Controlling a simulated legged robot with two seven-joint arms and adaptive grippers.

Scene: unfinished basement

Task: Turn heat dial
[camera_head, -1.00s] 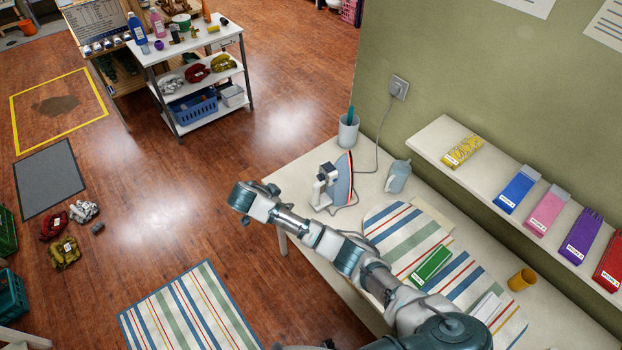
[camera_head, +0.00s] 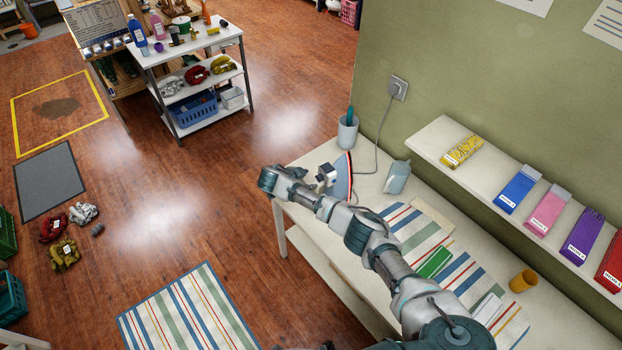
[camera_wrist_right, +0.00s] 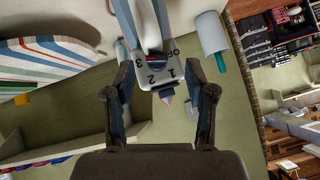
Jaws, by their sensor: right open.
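A clothes iron (camera_head: 343,180) with a blue-grey body and dark reddish edge stands upright on the white table. In the right wrist view its pale dial panel (camera_wrist_right: 168,84), marked OFF, 1, 2 and 3, lies between my right fingers; the pointer's exact setting is unclear. My right gripper (camera_wrist_right: 167,95) is open and empty, its dark fingers apart on either side of the panel. In the head view my right gripper (camera_head: 299,173) is just left of the iron, and my arm partly covers the table. My left gripper is not in view.
A grey cup (camera_head: 347,133) and a pale jug (camera_head: 397,177) stand near the iron. A cord runs to the wall socket (camera_head: 398,88). A striped ironing board (camera_head: 415,228) lies behind my arm. A shelf (camera_head: 440,140) holds coloured boxes.

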